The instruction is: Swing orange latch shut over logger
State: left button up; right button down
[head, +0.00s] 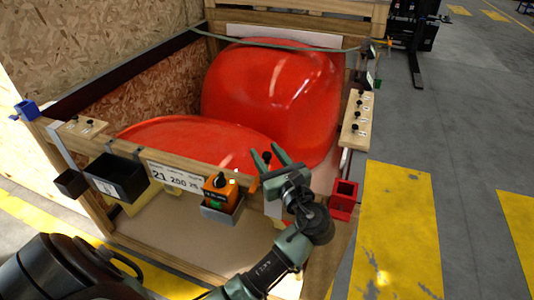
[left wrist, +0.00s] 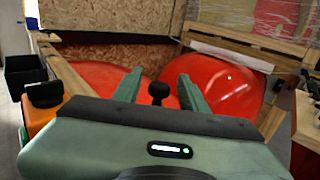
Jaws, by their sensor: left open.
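An orange logger (head: 220,187) with a dark knob sits in a grey holder (head: 222,211) on the crate's front rail. In the left wrist view, an orange part (left wrist: 41,116) with a black top shows at the left edge. My left gripper (head: 266,153) is open above the rail, just right of the logger. A black ball knob (left wrist: 158,91) stands between its fingers, apart from both; it also shows in the head view (head: 267,157). The orange latch is hard to make out; I cannot tell whether this knob belongs to it. My right gripper is not in view.
The wooden crate holds two glossy red nosecones (head: 275,88). A black bin (head: 117,177) and a number card (head: 175,178) are on the front rail, left of the logger. A red box (head: 343,199) is at the right corner. A green strap (head: 285,43) crosses the back.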

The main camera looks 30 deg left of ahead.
pick_arm(q)
grip_shut()
jog(key=shift+r+m+t+p, duration=0.15)
jog(key=shift+m+t+p, duration=0.25)
jog(key=shift+p, duration=0.3)
jog(key=shift+s+d+f+m+t+h+p, duration=0.15)
jog(key=shift+d+m+t+h+p, duration=0.45)
jog(key=shift+m+t+h+p, duration=1.4)
jog(key=shift+s+d+m+t+h+p, duration=0.1)
jog(key=shift+d+m+t+h+p, duration=0.45)
jog(key=shift+m+h, duration=1.6)
jog(key=shift+s+d+f+m+t+h+p, duration=0.15)
jog(key=shift+d+m+t+h+p, duration=0.85)
jog(key=shift+h, duration=2.05)
jog(key=shift+a+r+t, duration=0.15)
jog(key=shift+a+t, duration=0.15)
jog(key=shift+t, duration=0.15)
